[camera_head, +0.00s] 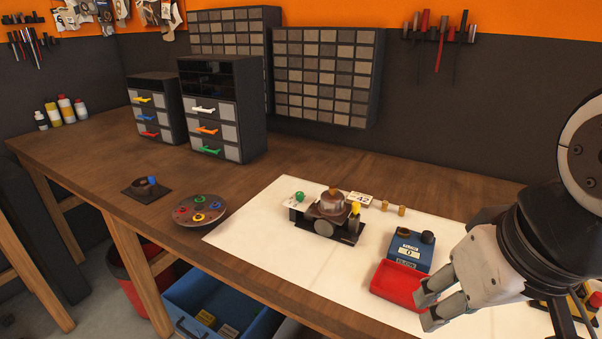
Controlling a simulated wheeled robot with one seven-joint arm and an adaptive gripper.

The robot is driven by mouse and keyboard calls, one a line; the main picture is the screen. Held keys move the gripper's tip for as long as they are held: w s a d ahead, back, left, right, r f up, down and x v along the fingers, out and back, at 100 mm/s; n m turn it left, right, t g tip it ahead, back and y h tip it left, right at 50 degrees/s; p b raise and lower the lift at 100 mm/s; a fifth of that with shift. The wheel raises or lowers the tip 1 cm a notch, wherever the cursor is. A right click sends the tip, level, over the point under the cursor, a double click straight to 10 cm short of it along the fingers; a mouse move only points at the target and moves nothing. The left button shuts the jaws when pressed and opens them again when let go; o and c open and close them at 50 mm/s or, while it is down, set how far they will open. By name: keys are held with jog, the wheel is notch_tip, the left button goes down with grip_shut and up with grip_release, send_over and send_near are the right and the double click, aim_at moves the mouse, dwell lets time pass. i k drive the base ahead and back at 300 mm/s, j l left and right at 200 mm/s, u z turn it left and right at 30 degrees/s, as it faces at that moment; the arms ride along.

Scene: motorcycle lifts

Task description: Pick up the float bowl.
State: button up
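On a white mat (262,235), a carburetor-like assembly (331,207) with a brownish, dome-shaped top piece sits on a dark stand. That rounded piece (333,201) may be the float bowl, but I cannot tell for certain. A small dark round part (143,185) sits on a black pad farther left. My gripper (424,303) is at the lower right, beside and partly in front of a red tray (394,283). Its two fingers are apart, with nothing visible between them. It is to the right of the assembly and apart from it.
A blue box (411,251) with dark and brown caps stands behind the red tray. A round dish (200,209) with coloured rings lies left of the mat. Drawer cabinets (222,108) stand at the back. The mat's front left part is clear.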

aim_at(332, 203)
jog(key=z, duration=0.3)
jog(key=j+z, duration=1.2)
jog(key=j, duration=1.55)
